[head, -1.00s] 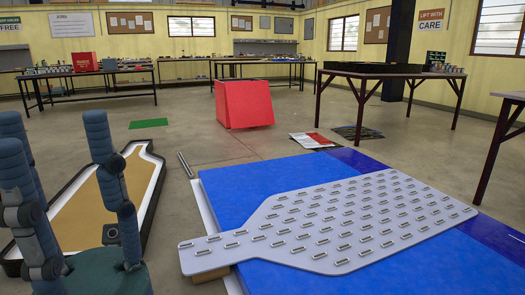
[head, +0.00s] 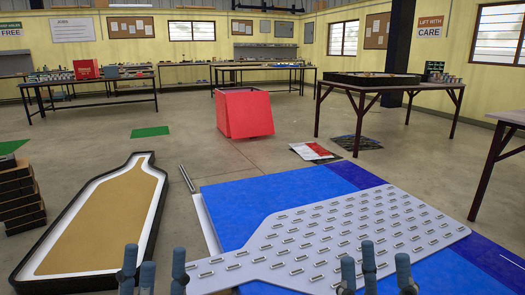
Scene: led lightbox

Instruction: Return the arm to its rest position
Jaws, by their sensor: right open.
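My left gripper (head: 157,252) shows at the bottom edge, left of the middle. Its blue-grey fingers point up and stand apart, with nothing seen between them. My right gripper (head: 376,252) shows at the bottom edge, right of the middle, in front of the grey LED panel (head: 345,232). Its fingers are open and empty. The palms and arms of both are below the picture. The bottle-shaped panel with rows of small LEDs lies over a blue surface. A bottle-shaped black lightbox frame (head: 100,222) with white inner walls and a tan floor lies to the left.
A stack of dark blocks (head: 22,200) stands at the far left. A red box (head: 243,113) sits on the floor behind. The blue surface (head: 285,198) has bare room behind the panel. Tables (head: 370,88) stand further back. Open concrete floor lies between.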

